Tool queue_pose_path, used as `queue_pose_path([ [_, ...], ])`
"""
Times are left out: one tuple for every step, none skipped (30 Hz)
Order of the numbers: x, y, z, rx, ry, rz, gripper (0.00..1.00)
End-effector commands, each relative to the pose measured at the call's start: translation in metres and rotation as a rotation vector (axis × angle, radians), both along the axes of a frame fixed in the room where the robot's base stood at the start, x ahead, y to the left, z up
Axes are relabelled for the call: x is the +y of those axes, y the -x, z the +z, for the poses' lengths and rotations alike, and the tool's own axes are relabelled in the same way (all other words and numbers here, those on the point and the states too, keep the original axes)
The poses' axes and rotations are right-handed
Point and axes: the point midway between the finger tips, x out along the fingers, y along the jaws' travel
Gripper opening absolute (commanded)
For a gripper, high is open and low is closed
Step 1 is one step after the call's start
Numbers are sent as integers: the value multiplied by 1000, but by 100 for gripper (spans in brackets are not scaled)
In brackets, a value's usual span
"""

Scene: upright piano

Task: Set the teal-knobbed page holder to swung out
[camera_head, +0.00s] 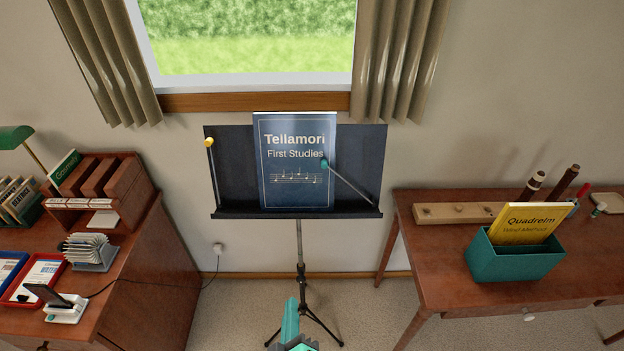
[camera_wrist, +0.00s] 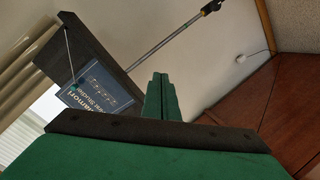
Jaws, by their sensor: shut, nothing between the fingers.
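The teal-knobbed page holder (camera_head: 350,184) is a thin rod on the right of the black music stand (camera_head: 361,150). It slants up and left from the stand's lower right lip, and its teal knob (camera_head: 325,163) lies over the right edge of the blue Tellamori book (camera_head: 294,190). In the wrist view the rod (camera_wrist: 69,57) and the book (camera_wrist: 97,88) show tilted at the upper left. My gripper (camera_head: 291,303) is low in front of the stand, apart from the holder. Its green fingers (camera_wrist: 160,78) are shut and empty.
A yellow-knobbed holder (camera_head: 212,168) stands nearly upright at the stand's left edge, clear of the book. A wooden desk (camera_head: 155,262) is at left. A table (camera_head: 440,262) with a teal box (camera_head: 512,264) is at right. Open floor lies around the tripod legs.

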Motion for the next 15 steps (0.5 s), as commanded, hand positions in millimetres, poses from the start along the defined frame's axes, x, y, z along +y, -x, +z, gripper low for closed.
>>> queue_pose_path([
  [2,-16,12,-11,46,6,0],
  [3,-24,18,-11,77,10,0],
  [4,-34,25,-10,120,13,0],
  [5,-42,31,-10,150,16,0],
  [6,-49,38,-10,181,18,0],
  [7,-58,46,-9,222,20,0],
  [8,-65,53,-7,251,21,0],
  [8,-71,60,-7,282,22,0],
  [9,-79,70,-5,322,22,0],
  [10,-85,77,-4,350,22,0],
  [10,-91,85,-2,378,21,0],
  [11,-98,95,1,416,21,0],
  [11,-103,103,3,443,19,0],
  [11,-107,112,6,470,17,0],
  [11,-113,123,9,506,16,0],
])
